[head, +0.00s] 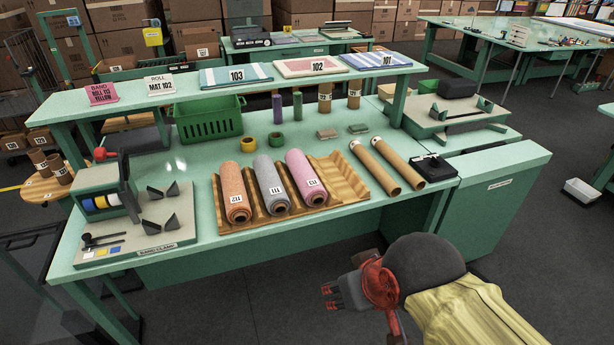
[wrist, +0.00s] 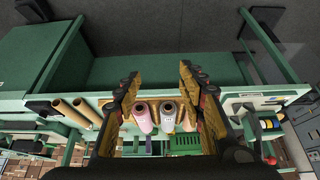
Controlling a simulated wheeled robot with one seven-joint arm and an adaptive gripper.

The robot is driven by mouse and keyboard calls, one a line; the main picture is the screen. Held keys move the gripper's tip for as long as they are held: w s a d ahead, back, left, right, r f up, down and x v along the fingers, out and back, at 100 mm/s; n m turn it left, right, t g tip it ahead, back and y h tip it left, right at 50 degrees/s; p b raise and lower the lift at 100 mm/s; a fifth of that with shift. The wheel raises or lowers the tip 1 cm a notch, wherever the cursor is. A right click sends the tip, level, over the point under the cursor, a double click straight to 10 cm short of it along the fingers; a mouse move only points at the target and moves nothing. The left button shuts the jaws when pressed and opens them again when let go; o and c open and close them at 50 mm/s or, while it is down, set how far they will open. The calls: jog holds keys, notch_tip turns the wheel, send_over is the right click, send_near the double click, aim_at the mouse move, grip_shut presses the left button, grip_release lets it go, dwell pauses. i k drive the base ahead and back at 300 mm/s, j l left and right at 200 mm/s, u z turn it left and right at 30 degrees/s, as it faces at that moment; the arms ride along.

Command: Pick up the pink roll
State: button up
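The pink roll (head: 303,175) lies at the right of three rolls on a wavy wooden cradle (head: 350,182) on the green bench. The grey roll (head: 271,182) is beside it, and the orange roll (head: 234,190) is at the left. Each has a number label near its front end. My gripper (head: 331,297) is in front of the bench, apart from the rolls and empty. In the wrist view its fingers (wrist: 158,88) are spread wide. The pink roll (wrist: 143,117) shows between them there, with the grey roll (wrist: 167,116) to its right.
Two brown cardboard tubes (head: 375,167) lie right of the cradle. A green crate (head: 208,118) and small upright rolls stand behind, under a raised shelf (head: 240,90). A band clamp device (head: 130,215) stands at the left. The cradle's right-hand grooves are empty.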

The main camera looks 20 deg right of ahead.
aim_at(313, 193)
jog(key=i+l+z, duration=0.1)
jog(key=l, duration=0.3)
jog(key=i+l+z, duration=0.25)
jog(key=i+l, duration=0.2)
jog(key=l, duration=0.25)
jog(key=i+l+z, duration=0.1)
jog(key=l, duration=0.25)
jog(key=i, duration=0.1)
